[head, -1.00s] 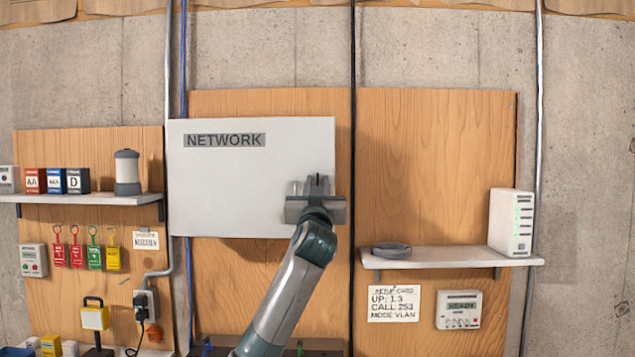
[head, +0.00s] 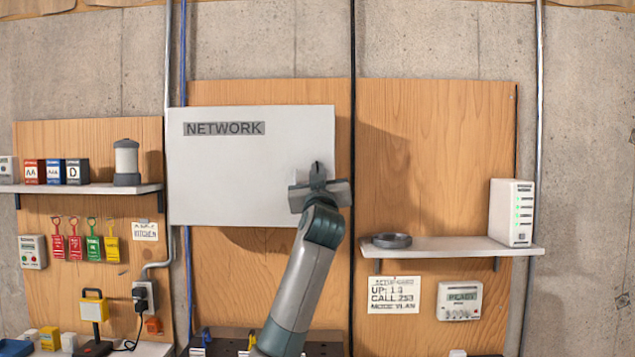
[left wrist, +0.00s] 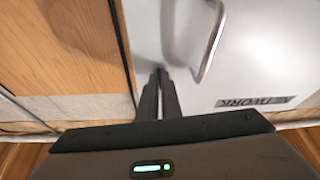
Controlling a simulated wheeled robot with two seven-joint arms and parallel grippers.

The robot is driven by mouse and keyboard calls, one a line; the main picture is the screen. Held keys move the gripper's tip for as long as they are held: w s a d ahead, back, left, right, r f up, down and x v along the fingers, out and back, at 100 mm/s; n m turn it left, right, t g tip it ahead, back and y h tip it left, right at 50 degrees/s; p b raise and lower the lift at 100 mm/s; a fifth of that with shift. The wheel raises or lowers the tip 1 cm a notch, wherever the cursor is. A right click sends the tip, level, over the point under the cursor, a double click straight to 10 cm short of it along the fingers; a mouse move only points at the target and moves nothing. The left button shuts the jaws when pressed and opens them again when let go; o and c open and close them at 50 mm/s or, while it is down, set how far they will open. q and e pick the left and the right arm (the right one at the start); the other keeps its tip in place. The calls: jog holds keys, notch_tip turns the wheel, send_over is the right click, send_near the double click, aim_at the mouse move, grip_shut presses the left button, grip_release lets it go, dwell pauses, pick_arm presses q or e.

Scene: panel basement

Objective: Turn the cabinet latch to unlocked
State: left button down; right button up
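The cabinet (head: 230,165) is a light grey box marked NETWORK on the wood panel. My left gripper (head: 318,168) is in front of the lower right part of its door, tilted with its right end a little higher. In the left wrist view, the gripper's dark fingers (left wrist: 159,82) are close together, their tips at or close to the grey door (left wrist: 255,55). A curved grey handle (left wrist: 210,45) is beside the tips, to the right. I cannot make out the latch; the fingers probably hide it, and I cannot see whether they hold it. My right gripper is not in view.
A shelf (head: 455,249) with a white router (head: 511,212) and a dark round dish (head: 391,240) is at the right. A shelf (head: 85,188) with boxes and a lantern is at the left. A black cable (head: 353,60) runs beside the cabinet.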

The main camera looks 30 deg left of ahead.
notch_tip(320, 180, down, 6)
jog(key=b, duration=0.5)
pick_arm(q)
jog(key=shift+w+d+r+n+g+y+p, duration=0.2)
jog(key=shift+n+g+p, duration=0.9)
jog(key=shift+n, duration=2.25)
jog(key=shift+s+d+r+n+g+y+p, duration=0.1)
jog(key=shift+r+n+g+y+p, duration=0.25)
jog(key=shift+n+g+p, duration=1.9)
jog(key=shift+w+d+r+n+g+y+b, duration=0.15)
jog(key=shift+n+g+y+b, duration=0.35)
jog(key=shift+n, duration=3.9)
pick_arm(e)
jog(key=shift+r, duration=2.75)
pick_arm(q)
jog(key=shift+f, duration=0.1)
jog(key=c, duration=2)
grip_release()
jog(key=shift+a, duration=0.1)
